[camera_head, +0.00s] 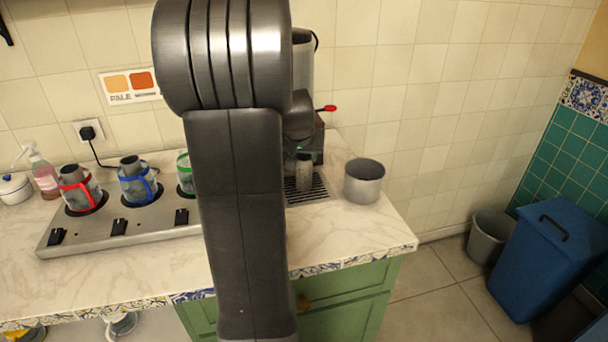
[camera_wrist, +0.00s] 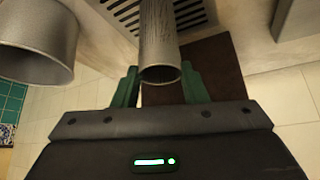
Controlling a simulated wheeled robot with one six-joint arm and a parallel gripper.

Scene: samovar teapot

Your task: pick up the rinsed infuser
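The infuser is a grey, finely perforated metal tube with an open end. In the wrist view the infuser (camera_wrist: 160,40) lies between the two green fingers of my gripper (camera_wrist: 160,80), its open end towards my palm. The fingers meet both sides of the tube with no visible gap, so my gripper appears shut on it. In the head view the infuser (camera_head: 304,172) is upright at the drip tray (camera_head: 318,188). I cannot tell whether its lower end touches the tray. My arm hides most of my gripper there.
A grey metal cup (camera_head: 364,182) stands right of the drip tray, close to my gripper; it also shows in the wrist view (camera_wrist: 38,40). The samovar (camera_head: 303,65) is behind my arm. Left is a metal stand (camera_head: 135,228) with several glass holders. The counter's front right is clear.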

